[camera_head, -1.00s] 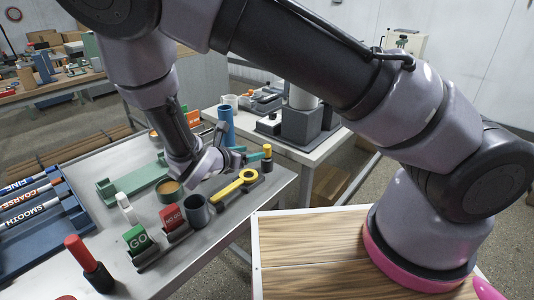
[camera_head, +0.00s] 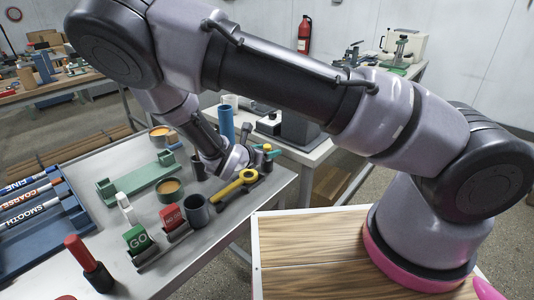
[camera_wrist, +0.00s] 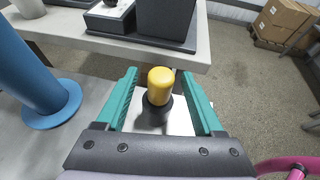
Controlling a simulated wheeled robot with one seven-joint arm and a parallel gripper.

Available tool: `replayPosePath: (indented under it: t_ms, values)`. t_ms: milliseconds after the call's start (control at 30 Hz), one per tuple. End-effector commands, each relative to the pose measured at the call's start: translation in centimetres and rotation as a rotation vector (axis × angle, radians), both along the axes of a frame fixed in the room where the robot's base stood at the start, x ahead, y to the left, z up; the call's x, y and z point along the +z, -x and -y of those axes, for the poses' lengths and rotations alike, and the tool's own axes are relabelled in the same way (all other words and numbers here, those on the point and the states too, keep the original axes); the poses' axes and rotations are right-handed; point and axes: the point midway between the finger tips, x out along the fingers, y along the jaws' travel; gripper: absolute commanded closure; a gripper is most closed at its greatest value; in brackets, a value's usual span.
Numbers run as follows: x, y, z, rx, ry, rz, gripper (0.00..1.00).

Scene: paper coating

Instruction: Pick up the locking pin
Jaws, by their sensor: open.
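A pin with a rounded yellow cap and a dark base, which looks like the locking pin (camera_wrist: 159,87), stands upright near the table's edge. In the wrist view it lies between the two teal fingers of my gripper (camera_wrist: 159,74), with a gap on each side. In the head view the pin's yellow cap (camera_head: 267,147) shows at the far right corner of the table, with my gripper (camera_head: 265,155) around it. My gripper is open and holds nothing. The pin's lower end is partly hidden in both views.
A blue cylinder (camera_wrist: 32,75) stands left of the gripper. A yellow ring-ended tool (camera_head: 238,184) and a dark cup (camera_head: 197,211) lie nearer on the table (camera_head: 150,190). A second table with grey equipment (camera_wrist: 165,20) is just beyond. Open floor lies right.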

Motion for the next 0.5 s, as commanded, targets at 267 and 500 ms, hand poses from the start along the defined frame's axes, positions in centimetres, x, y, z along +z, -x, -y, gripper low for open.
replayPosePath:
  t_ms: [267, 500]
  values:
    - [0.01, 0.04, -0.03, 0.000, 0.000, 0.000, 1.00]
    - [0.02, 0.04, -0.03, 0.000, 0.000, 0.000, 1.00]
